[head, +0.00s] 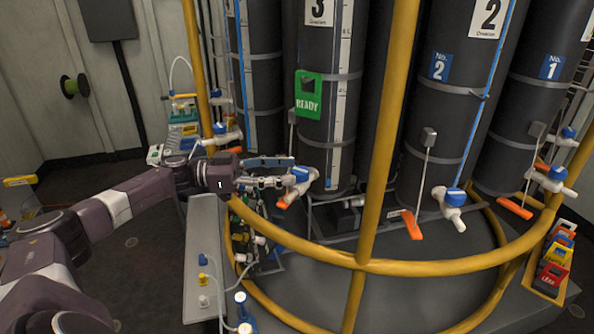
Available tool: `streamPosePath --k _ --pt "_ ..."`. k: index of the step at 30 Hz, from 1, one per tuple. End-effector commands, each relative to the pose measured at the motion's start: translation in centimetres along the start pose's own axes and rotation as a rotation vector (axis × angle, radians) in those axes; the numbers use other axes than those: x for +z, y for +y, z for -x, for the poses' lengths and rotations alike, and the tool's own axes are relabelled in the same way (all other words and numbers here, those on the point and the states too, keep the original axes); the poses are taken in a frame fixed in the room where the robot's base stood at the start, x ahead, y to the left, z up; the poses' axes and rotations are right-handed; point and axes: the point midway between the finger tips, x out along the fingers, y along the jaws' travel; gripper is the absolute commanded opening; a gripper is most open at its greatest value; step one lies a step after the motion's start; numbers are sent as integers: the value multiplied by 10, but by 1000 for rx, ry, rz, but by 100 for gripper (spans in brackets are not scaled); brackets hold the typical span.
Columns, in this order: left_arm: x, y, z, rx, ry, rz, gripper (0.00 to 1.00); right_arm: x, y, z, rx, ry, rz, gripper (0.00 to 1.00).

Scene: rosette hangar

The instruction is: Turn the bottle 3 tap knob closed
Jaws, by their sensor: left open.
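Bottle 3 (312,150) is a dark tall cylinder with a white label marked 3 and a green READY tag (308,95). Its white tap (300,188) sits low at its front, with a blue knob (300,173) on top and an orange piece (287,200) below. My left gripper (288,172) reaches in from the left, open, with its fingertips at the tap's left side by the knob. I cannot tell whether the fingers touch the knob. The fingers partly cover the tap's left side. My right gripper is not in view.
Yellow rails (375,140) curve around the bottles, with one upright just right of the tap. Bottle 2 (450,110) and bottle 1 (520,110) stand to the right with similar taps. A grey ledge (205,240) lies below my arm.

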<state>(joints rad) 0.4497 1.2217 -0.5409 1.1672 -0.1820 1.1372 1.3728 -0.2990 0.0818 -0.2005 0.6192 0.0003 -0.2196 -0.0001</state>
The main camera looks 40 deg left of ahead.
Motion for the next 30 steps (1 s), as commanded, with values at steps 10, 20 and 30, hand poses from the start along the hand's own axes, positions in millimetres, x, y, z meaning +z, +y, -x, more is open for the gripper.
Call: streamPosePath --k 10,20,30 --pt "1 -1 68 -2 -2 0 49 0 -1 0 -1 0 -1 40" --pt "0 0 82 1 1 -1 49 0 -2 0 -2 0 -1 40" --pt "0 0 81 1 1 0 49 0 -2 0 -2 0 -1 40"
